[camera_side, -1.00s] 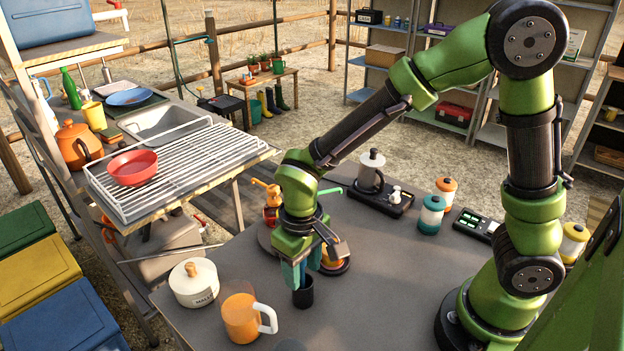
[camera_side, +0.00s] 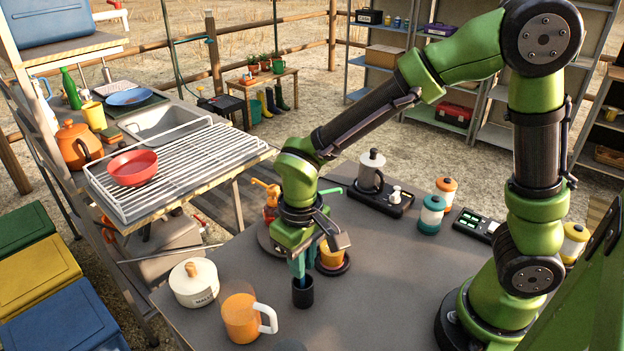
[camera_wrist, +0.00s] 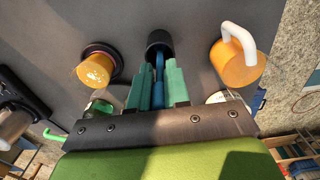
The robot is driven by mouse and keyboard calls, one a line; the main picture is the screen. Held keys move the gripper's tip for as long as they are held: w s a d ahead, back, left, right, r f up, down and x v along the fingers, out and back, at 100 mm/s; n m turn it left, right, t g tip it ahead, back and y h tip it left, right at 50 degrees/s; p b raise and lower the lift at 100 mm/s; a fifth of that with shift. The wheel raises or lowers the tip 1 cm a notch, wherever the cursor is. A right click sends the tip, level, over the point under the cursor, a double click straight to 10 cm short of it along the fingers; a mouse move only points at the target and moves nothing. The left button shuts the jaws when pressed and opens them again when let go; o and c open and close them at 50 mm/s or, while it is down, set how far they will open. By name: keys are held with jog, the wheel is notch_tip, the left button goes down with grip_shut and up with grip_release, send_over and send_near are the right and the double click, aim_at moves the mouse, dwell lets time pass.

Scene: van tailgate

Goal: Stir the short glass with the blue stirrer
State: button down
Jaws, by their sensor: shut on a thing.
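My gripper (camera_wrist: 158,92) has its teal fingers shut on the blue stirrer (camera_wrist: 159,70), which shows as a thin blue rod between them in the wrist view. The stirrer's far end reaches the mouth of a small black cup (camera_wrist: 159,38); how deep it sits is hidden. In the side view my gripper (camera_side: 300,268) is right above the black cup (camera_side: 303,294), and the fingers mostly hide the stirrer. A short glass of orange drink (camera_side: 331,255) stands on a dark round coaster just behind and right of the cup. It also shows in the wrist view (camera_wrist: 94,69), left of the fingers.
An orange-topped bottle (camera_side: 270,200) is behind my gripper. A grey jug (camera_side: 371,172) and several jars are farther back. The tabletop right of the cup is clear.

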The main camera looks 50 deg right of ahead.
jog(key=r, duration=0.7)
jog(key=shift+w+d+r, duration=0.2)
jog(key=shift+d+r, duration=0.15)
jog(key=w+d+r, duration=0.2)
jog(key=d+r, duration=0.1)
jog(key=d, duration=0.8)
notch_tip(320, 180, down, 11)
jog(key=shift+s+f, duration=0.2)
jog(key=shift+s, duration=0.1)
jog(key=shift+a, duration=0.1)
